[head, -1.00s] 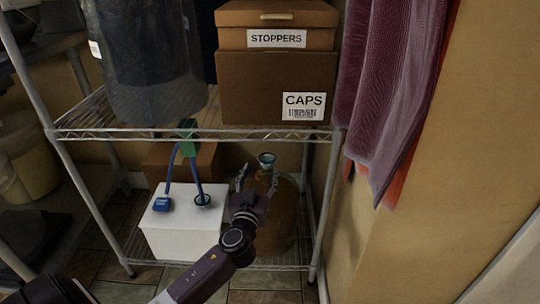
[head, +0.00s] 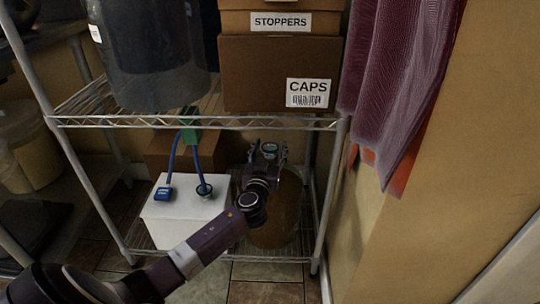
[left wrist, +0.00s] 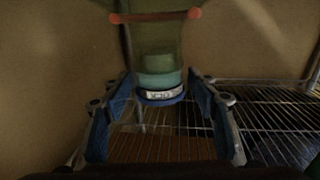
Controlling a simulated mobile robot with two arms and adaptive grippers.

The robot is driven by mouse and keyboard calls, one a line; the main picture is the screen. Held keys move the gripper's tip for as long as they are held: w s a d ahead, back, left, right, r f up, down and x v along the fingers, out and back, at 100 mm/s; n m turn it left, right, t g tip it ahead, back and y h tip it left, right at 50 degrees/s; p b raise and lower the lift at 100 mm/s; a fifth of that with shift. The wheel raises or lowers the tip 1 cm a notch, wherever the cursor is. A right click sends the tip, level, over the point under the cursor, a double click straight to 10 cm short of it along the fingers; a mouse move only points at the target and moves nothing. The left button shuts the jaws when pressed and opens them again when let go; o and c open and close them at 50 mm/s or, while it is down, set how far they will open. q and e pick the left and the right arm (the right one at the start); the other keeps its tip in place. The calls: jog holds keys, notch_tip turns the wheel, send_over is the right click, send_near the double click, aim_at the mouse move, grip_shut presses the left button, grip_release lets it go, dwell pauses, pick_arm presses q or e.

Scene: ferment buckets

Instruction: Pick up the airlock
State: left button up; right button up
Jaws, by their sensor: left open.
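A small round teal-rimmed piece, which looks like the airlock (head: 270,148), shows above an amber carboy (head: 275,222) on the lower rack shelf. The wrist partly hides the carboy. My right gripper is not in view.
The rack's upper shelf edge (head: 190,122) runs just above my gripper. A rack post (head: 332,190) stands at right.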

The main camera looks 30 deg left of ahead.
pick_arm(q)
jog(key=c, duration=1.4)
jog(key=shift+r, duration=0.15)
